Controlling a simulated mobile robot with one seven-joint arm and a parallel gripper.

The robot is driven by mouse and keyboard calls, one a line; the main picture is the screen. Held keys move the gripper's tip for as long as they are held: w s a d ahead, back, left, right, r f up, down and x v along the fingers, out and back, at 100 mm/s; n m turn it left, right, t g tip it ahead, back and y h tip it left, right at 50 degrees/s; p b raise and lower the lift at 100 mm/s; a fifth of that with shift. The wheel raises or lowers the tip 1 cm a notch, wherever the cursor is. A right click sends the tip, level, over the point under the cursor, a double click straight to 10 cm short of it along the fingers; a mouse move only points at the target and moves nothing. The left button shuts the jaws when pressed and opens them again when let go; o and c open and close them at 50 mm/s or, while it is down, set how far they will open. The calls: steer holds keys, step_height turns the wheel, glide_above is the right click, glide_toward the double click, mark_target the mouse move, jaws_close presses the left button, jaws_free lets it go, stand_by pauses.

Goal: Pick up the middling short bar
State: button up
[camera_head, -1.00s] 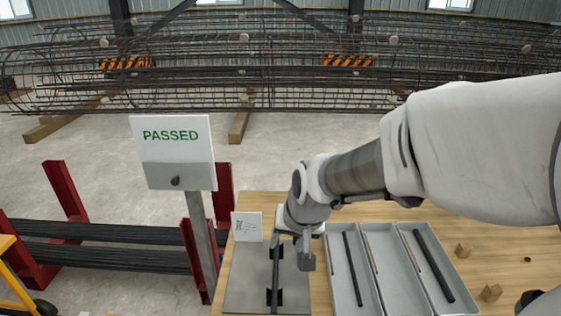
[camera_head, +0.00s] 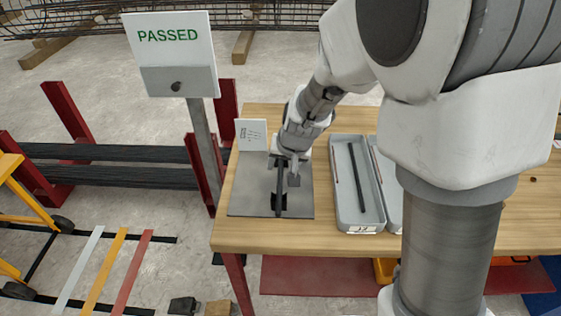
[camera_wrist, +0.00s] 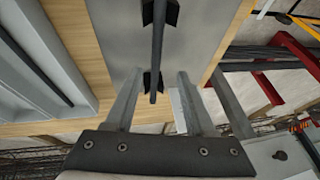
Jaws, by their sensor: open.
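A dark, straight bar (camera_head: 280,190) rests on black supports on a grey plate (camera_head: 245,200) at the table's left. It also shows in the wrist view (camera_wrist: 158,45), its near end between the finger lines. I cannot tell by size whether this is the middling short bar. My gripper (camera_head: 287,172) is open, over the bar's far end; its fingers (camera_wrist: 160,85) appear on both sides of the bar, with none visibly touching it. Another dark bar (camera_head: 357,175) and a thin reddish bar lie in a grey tray (camera_head: 374,222). My arm hides most of the other trays.
A small white card (camera_head: 250,134) stands behind the plate, close to my gripper. A PASSED sign on a post (camera_head: 204,150) stands left of the table. Red racks (camera_head: 70,135) hold long dark bars further left. The wooden table front (camera_head: 300,240) is clear.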

mark_target(281, 173)
steer(key=x, duration=0.1)
steer(key=b+x, duration=0.1)
steer(key=x, duration=0.3)
steer(key=shift+w+d, duration=0.2)
steer(key=shift+d, duration=0.15)
steer(key=shift+r, duration=0.1)
jaws_close()
stand_by(0.9)
